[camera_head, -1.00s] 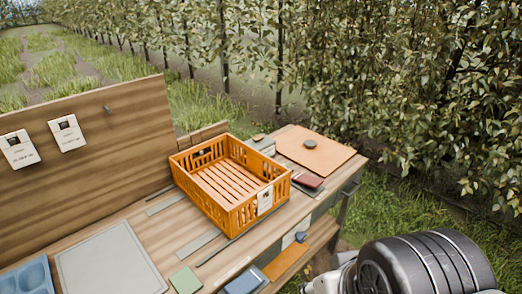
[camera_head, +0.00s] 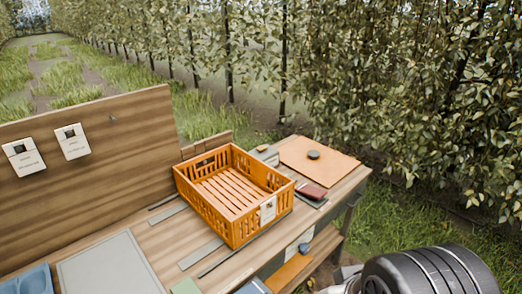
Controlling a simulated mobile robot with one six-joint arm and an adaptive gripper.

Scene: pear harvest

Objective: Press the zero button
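No button marked zero can be made out in the head view. A small dark round piece (camera_head: 313,155) lies on an orange-tan board (camera_head: 335,165) at the bench's far right. A small blue rounded piece (camera_head: 304,249) shows by the bench's front edge, near a white label (camera_head: 291,246). I cannot tell whether either is a button. My gripper is out of the picture; only a dark rounded part of my arm shows at the lower right.
An empty orange slatted crate (camera_head: 207,207) stands mid-bench. A dark red item (camera_head: 312,191) lies right of it. A grey mat (camera_head: 105,268) and blue tray (camera_head: 28,282) lie at lower left. A wooden back panel (camera_head: 110,150) carries two white cards. Leafy trees stand behind.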

